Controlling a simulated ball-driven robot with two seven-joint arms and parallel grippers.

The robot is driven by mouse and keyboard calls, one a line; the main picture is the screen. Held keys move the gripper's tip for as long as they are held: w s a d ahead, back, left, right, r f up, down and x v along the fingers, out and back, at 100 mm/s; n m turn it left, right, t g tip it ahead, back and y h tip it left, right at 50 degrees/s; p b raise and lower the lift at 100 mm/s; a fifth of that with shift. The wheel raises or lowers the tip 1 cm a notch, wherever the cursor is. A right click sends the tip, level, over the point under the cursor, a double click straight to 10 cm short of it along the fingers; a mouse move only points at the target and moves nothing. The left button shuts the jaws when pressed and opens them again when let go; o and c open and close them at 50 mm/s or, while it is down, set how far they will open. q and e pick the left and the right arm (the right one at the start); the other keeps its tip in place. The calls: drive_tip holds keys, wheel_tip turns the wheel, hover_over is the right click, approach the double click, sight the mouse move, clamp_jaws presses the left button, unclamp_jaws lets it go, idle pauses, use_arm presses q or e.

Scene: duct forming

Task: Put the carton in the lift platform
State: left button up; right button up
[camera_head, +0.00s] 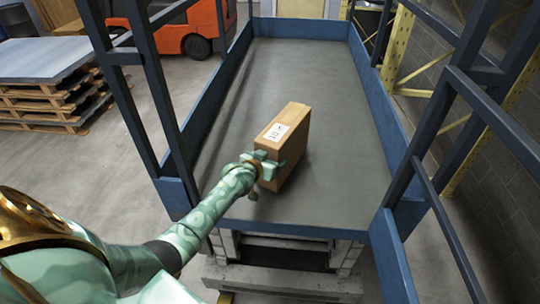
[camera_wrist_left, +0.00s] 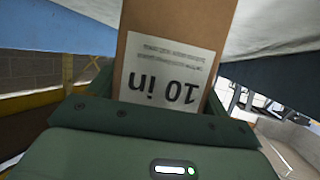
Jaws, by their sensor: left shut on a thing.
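The brown carton (camera_head: 297,145) stands upright over the grey deck of the lift platform (camera_head: 300,75), inside its blue edges and near the open front end. I cannot tell whether its base touches the deck. My left gripper (camera_head: 268,166) reaches in from the left and is shut on the near end of the carton. In the left wrist view the carton (camera_wrist_left: 180,22) rises from the gripper (camera_wrist_left: 150,112), with its white "10 in" label upside down. The fingertips are hidden there. My right gripper is not in view.
Blue guard rails (camera_head: 455,120) flank the platform on both sides. The deck behind the carton is clear. Stacked pallets with grey sheets (camera_head: 45,75) and an orange forklift (camera_head: 190,30) stand to the left. A yellow rack (camera_head: 400,45) stands at the right.

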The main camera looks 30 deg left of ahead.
use_arm(q)
drive_tip(key=shift+w+a+f, duration=0.1)
drive_tip(key=shift+f, duration=0.2)
drive_tip(key=o, duration=1.8)
drive_tip(key=shift+s+f, duration=0.2)
drive_tip(key=shift+o, duration=0.2)
drive_tip(key=p+v, duration=0.1)
drive_tip(key=v, duration=1.1)
drive_tip(key=shift+p, duration=0.4)
